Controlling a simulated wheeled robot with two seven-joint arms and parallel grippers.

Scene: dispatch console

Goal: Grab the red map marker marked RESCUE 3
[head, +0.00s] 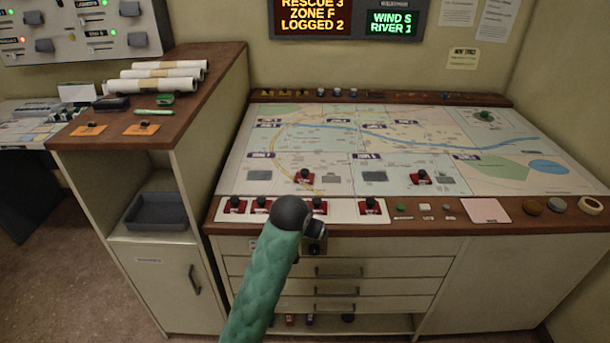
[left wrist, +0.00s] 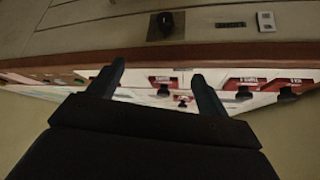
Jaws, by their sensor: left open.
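Red map markers with black knobs stand in a row on the white strip at the map table's front edge: one at far left (head: 235,205), one beside it (head: 261,205), one just right of my wrist (head: 319,206), one farther right (head: 372,206). Two more red markers stand on the map, one left (head: 304,177) and one right (head: 421,177). Their labels are too small to read, so I cannot tell which is RESCUE 3. My left gripper (head: 315,228) is at the table's front edge, its fingers mostly hidden; in the left wrist view (left wrist: 158,73) it is open and empty, with red markers beyond.
A screen (head: 313,16) reads RESCUE 3, ZONE F, LOGGED 2. Drawers (head: 338,272) lie below the table edge. A cabinet (head: 215,75) with rolled maps and two orange markers stands left. A pink pad (head: 486,210) and small items lie on the right front edge.

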